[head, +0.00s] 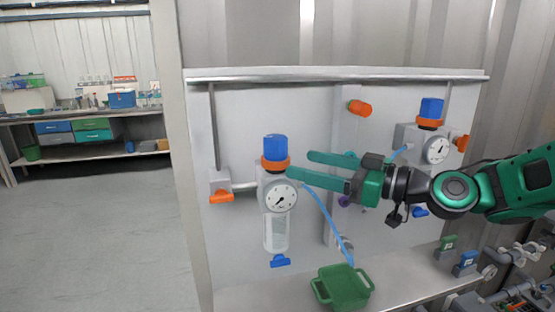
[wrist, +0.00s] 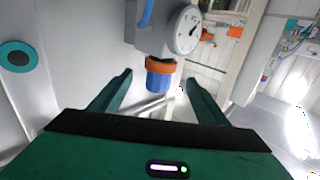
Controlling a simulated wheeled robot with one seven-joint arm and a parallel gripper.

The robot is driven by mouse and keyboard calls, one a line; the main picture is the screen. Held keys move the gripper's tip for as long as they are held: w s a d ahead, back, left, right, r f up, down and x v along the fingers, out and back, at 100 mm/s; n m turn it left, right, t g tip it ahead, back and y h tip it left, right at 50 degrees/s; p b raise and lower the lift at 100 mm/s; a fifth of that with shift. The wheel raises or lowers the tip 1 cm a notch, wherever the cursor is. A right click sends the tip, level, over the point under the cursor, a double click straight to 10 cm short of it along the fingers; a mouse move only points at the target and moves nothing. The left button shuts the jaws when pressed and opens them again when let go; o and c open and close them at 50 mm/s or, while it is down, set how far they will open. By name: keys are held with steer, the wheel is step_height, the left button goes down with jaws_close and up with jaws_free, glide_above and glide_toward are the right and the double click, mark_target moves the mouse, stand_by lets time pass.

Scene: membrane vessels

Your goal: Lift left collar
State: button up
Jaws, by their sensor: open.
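The left collar (head: 275,165) is an orange ring just under the blue cap (head: 274,148) of the left vessel, above its round gauge (head: 281,196). In the wrist view the scene is inverted, and the collar (wrist: 161,67) shows above the blue cap (wrist: 160,82). My gripper (head: 299,163) is open and empty. It comes in from the right, with its fingertips just right of the collar in the head view. In the wrist view the cap and collar appear between the two fingers (wrist: 158,78), beyond the tips; I see no contact.
A second vessel with a blue cap (head: 431,108) and orange collar stands at the right, behind my arm. An orange handle (head: 221,197) is left of the left vessel. A blue hose (head: 326,220) runs down near a green basket (head: 341,287) on the ledge.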

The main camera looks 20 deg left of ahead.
mark_target(286, 154)
steer(key=x, duration=0.9)
steer(key=shift+w+d, duration=0.1)
steer(key=c, duration=1.5)
steer(key=shift+r, duration=0.75)
steer(key=o, duration=1.5)
steer(key=v, duration=1)
steer(key=shift+d, duration=0.4)
